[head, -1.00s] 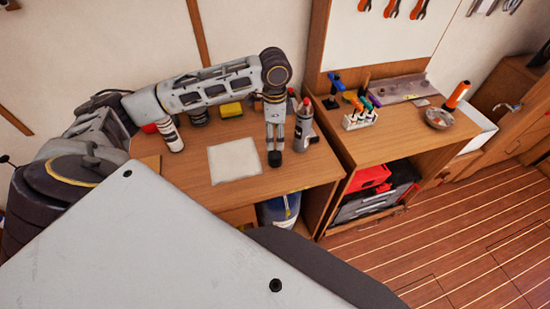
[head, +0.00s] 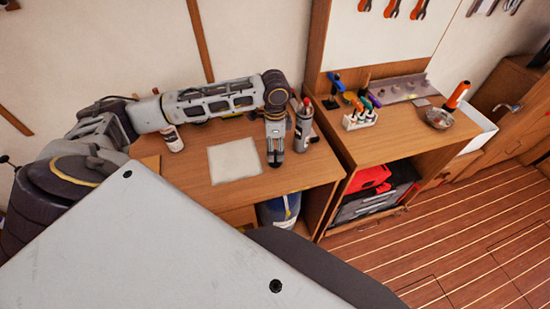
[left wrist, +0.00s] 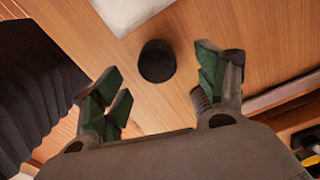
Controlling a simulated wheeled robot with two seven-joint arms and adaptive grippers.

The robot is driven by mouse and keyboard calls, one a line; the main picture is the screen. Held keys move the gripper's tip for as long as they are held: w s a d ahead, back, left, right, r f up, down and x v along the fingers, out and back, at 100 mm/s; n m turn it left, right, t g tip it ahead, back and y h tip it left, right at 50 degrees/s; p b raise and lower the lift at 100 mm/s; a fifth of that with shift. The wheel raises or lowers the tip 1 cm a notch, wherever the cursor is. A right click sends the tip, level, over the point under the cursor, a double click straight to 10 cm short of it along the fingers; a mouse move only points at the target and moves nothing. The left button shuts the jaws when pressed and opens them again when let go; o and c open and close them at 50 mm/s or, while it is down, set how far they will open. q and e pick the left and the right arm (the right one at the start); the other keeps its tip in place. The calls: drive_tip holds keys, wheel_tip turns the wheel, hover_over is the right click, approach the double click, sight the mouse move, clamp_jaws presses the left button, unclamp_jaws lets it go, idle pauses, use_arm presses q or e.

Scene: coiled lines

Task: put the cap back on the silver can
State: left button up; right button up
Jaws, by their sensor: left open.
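A round black cap (left wrist: 157,61) lies on the wooden bench top in the left wrist view. My left gripper (head: 275,162) points down just left of the can, low over the bench. In the left wrist view its fingers (left wrist: 160,95) are open and apart, with the cap ahead of the gap between them, untouched. In the head view the gripper hides most or all of the cap. My right gripper is not in view.
A pale square sheet (head: 234,160) lies left of the gripper. A white can (head: 172,139) stands farther left, partly behind my arm. The bench on the right holds a rack of coloured-handled tools (head: 361,117) and a metal bowl (head: 439,118). Bare wood surrounds the sheet.

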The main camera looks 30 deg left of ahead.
sight(276, 155)
use_arm(q)
drive_tip(key=f, duration=0.3)
drive_tip(key=shift+d, duration=0.25)
drive_tip(key=shift+f, duration=0.7)
drive_tip(key=c, duration=0.6)
drive_tip(key=shift+c, duration=1.1)
drive_tip(key=shift+r, duration=0.7)
wheel_tip(276, 155, up, 8)
drive_tip(key=shift+f, duration=0.15)
drive_tip(key=shift+r, duration=0.5)
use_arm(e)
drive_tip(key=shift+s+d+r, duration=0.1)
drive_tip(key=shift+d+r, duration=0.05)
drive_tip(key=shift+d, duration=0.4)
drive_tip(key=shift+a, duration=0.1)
